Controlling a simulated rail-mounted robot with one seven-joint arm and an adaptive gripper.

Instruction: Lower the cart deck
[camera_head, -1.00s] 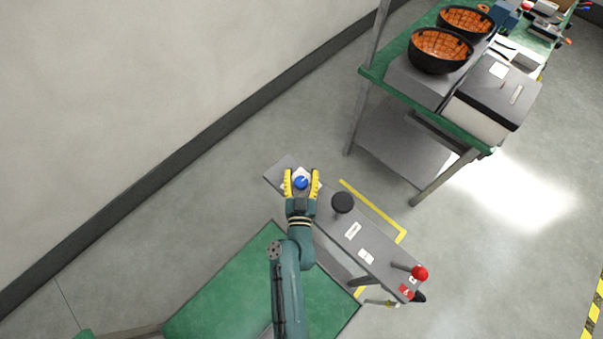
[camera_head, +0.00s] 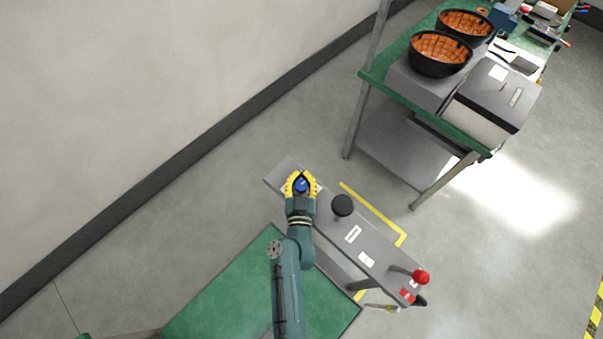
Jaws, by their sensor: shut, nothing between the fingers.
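A grey panel (camera_head: 379,238) carries a blue round knob or button (camera_head: 301,185) at its far left end, a black round knob (camera_head: 342,205) near its middle, and a red-balled lever (camera_head: 420,277) at its right end. A green deck (camera_head: 235,302) lies beside the panel at lower left; I take it to be the cart deck. My gripper (camera_head: 301,176) is over the panel's left end. Its yellow fingers are shut, their tips together at the blue knob, which partly shows between them. I cannot tell whether they touch it.
A green-topped bench (camera_head: 375,76) at upper right holds two black bowls with orange inside (camera_head: 440,53), grey machines (camera_head: 492,95) and small tools. Yellow floor tape (camera_head: 372,212) runs beside the panel. A wall (camera_head: 130,100) stands at left. Floor between panel and bench is clear.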

